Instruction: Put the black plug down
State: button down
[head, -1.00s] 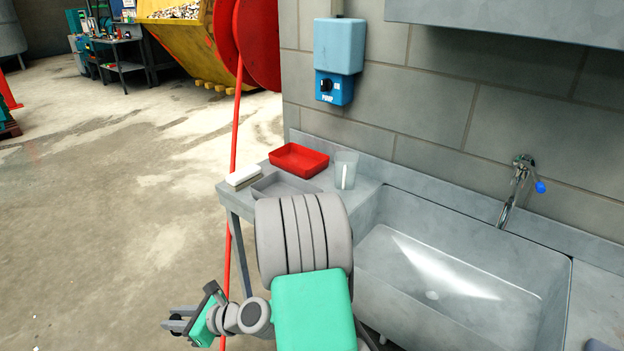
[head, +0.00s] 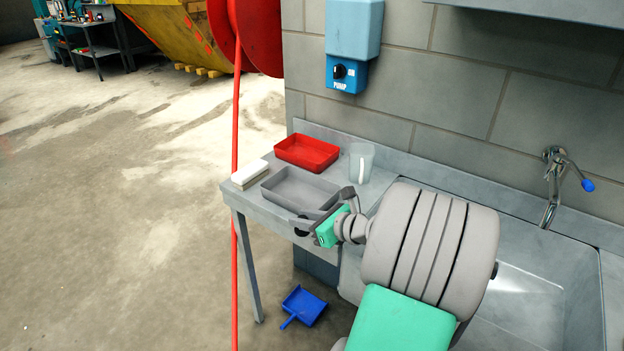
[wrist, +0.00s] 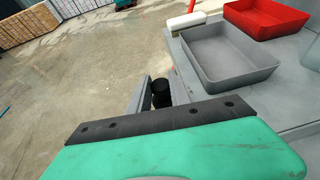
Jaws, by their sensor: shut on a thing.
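The black plug (wrist: 161,93) is held between the fingers of my gripper (wrist: 153,94) in the wrist view. In the head view my gripper (head: 306,222) is at the front edge of the steel side table, near the grey tray's front corner. The dark plug (head: 301,231) shows small there, partly hidden by the fingers. In the wrist view the plug appears against the floor, just outside the table edge.
The sink (head: 572,270) is at right. A blue dustpan (head: 304,306) lies on the floor.

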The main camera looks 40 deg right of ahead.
jog(key=s+d+r+m+h, duration=0.2)
jog(key=s+d+r, duration=0.6)
jog(key=d, duration=0.4)
jog(key=w+d+f, duration=0.1)
jog(key=w+f, duration=0.2)
jog(key=w+d+f+p, duration=0.1)
jog(key=w+f, duration=0.2)
jog(key=w, duration=0.1)
jog(key=w+d+f, duration=0.2)
jog(key=w+f, duration=0.1)
jog(key=shift+w+f, duration=0.3)
jog(key=shift+w, duration=0.1)
jog(key=shift+w+d+f+t, duration=0.1)
jog(key=shift+w+f+t, duration=0.1)
jog(key=shift+f+t, duration=0.1)
jog(key=f, duration=0.1)
jog(key=f+p, duration=0.1)
jog(key=f, duration=0.1)
jog(key=shift+w+d+f, duration=0.1)
jog(key=shift+w+f, duration=0.1)
jog(key=shift+f, duration=0.05)
jog(key=c, duration=1.2)
grip_release()
jog(key=shift+f, duration=0.1)
